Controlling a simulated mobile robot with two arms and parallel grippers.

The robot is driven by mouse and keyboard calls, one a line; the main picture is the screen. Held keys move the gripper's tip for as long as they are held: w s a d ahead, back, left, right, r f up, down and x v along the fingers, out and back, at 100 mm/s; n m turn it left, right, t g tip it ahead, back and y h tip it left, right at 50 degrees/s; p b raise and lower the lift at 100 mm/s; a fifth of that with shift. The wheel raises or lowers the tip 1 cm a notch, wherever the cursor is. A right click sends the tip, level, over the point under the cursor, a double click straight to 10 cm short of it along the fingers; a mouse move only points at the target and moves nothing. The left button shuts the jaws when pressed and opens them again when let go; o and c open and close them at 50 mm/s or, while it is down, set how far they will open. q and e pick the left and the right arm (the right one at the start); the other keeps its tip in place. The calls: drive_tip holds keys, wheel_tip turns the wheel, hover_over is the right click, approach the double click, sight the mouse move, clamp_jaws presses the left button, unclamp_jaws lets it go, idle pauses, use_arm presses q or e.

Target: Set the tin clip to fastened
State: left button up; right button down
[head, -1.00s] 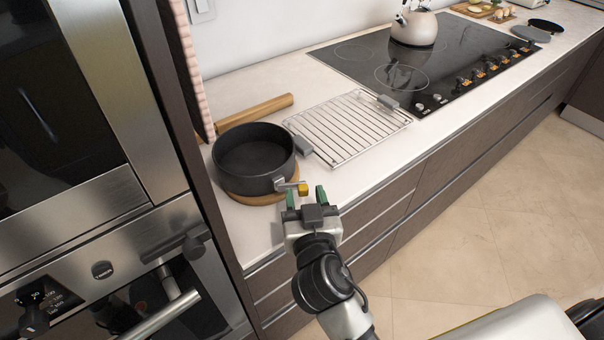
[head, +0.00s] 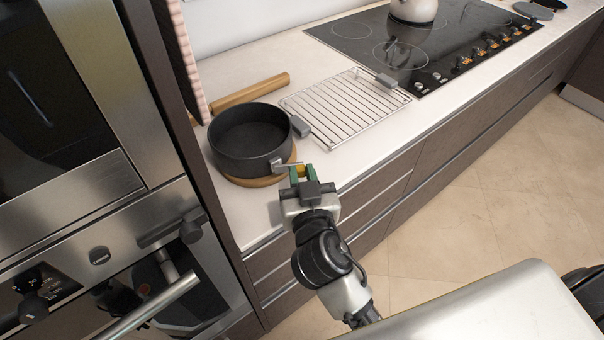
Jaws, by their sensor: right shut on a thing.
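A dark round tin (head: 250,142) sits on a round wooden board (head: 262,182) on the counter. Its metal clip (head: 283,166) is on the tin's near right side and sticks out from the wall, with a yellow end. My right gripper (head: 301,174) reaches in from below, its green fingertips on either side of the yellow end, shut on the clip. The fingers hide part of that end. My left gripper is not in view.
A wire rack (head: 345,105) with grey grips lies just right of the tin. A wooden rolling pin (head: 245,95) lies behind it. The stacked ovens (head: 75,215) stand close on the left. A kettle (head: 413,8) is on the black hob (head: 440,50).

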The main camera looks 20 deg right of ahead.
drive_tip(key=shift+w+d+r+n+y+p, duration=0.1)
drive_tip(key=shift+w+d+n+y+p, duration=0.15)
drive_tip(key=shift+n+y+p, duration=0.55)
drive_tip(key=shift+w+d+r+n+y+p, duration=0.15)
drive_tip(key=shift+n+y+p, duration=0.4)
drive_tip(key=shift+y, duration=0.6)
drive_tip(key=shift+w+d+n+y+p, duration=0.15)
drive_tip(key=shift+w+n+y+p, duration=0.25)
drive_tip(key=shift+y+p, duration=0.5)
drive_tip(key=shift+w+d+f+n+g+y+p, duration=0.1)
drive_tip(key=shift+w+n+g+y+p, duration=0.1)
drive_tip(key=shift+n+y+p, duration=0.5)
drive_tip(key=shift+w+f+n+g+y+p, duration=0.1)
drive_tip(key=shift+w+n+g+y+p, duration=0.2)
drive_tip(key=shift+y, duration=0.55)
drive_tip(key=shift+s, duration=0.15)
drive_tip(key=c, duration=1)
unclamp_jaws()
drive_tip(key=b+v, duration=0.2)
drive_tip(key=v, duration=0.9)
drive_tip(key=shift+f, duration=0.1)
